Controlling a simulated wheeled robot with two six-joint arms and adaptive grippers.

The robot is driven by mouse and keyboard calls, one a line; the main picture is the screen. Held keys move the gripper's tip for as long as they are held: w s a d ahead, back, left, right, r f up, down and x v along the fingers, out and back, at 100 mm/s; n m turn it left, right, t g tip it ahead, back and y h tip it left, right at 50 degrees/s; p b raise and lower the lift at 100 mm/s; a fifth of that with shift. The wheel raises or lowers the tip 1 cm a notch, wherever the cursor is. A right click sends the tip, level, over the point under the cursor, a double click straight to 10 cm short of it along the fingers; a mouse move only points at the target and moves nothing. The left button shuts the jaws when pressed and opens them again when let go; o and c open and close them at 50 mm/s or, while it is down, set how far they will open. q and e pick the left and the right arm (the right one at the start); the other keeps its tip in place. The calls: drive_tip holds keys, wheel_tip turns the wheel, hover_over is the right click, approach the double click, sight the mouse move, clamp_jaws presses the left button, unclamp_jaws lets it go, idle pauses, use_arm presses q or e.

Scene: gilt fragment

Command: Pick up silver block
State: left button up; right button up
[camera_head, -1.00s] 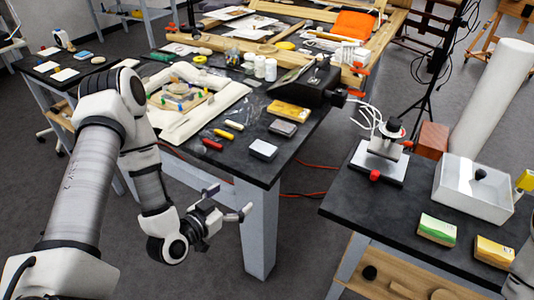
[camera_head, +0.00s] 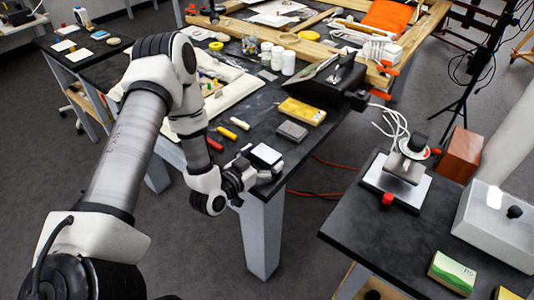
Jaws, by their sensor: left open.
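The silver block (camera_head: 266,153), a small flat piece with a pale top, lies near the front corner of the dark-topped table (camera_head: 262,97). My left gripper (camera_head: 257,164) is open at the block's near left side and overlaps its edge in the picture. I cannot tell whether the fingers touch the block or sit around it. A darker grey block (camera_head: 292,130) lies just behind it, and a gold block (camera_head: 302,111) lies farther back. My right gripper is not in view.
Red and yellow tools (camera_head: 240,123) lie left of the blocks. A black stand (camera_head: 333,84) is behind them. A second table (camera_head: 376,225) on the right carries a metal device (camera_head: 400,175) and a white box (camera_head: 498,227). A floor gap separates the tables.

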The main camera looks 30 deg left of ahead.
use_arm(q)
drive_tip(key=shift+w+f, duration=0.15)
drive_tip(key=shift+w, duration=0.5)
drive_tip(key=shift+s, duration=0.1)
drive_tip(key=c, duration=1.3)
